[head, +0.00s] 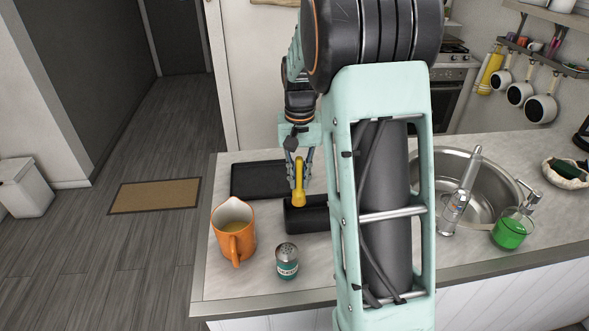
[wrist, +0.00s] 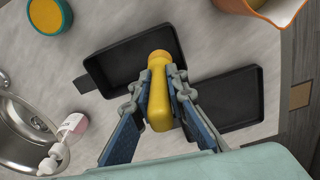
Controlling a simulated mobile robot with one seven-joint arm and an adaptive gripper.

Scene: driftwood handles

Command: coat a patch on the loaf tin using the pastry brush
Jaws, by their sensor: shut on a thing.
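My gripper (head: 299,165) is shut on a yellow tool, which I take to be the pastry brush (head: 298,184); it also shows between the fingers in the wrist view (wrist: 159,102). The brush hangs roughly upright, its wide end down; no bristles can be made out. The black loaf tin (head: 305,220) stands on the counter just below and in front of it, partly hidden behind my arm. In the wrist view the tin (wrist: 115,72) is open and empty where visible, and the brush overlaps its edge. I cannot tell whether they touch.
A flat black tray (head: 262,179) lies behind the tin.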

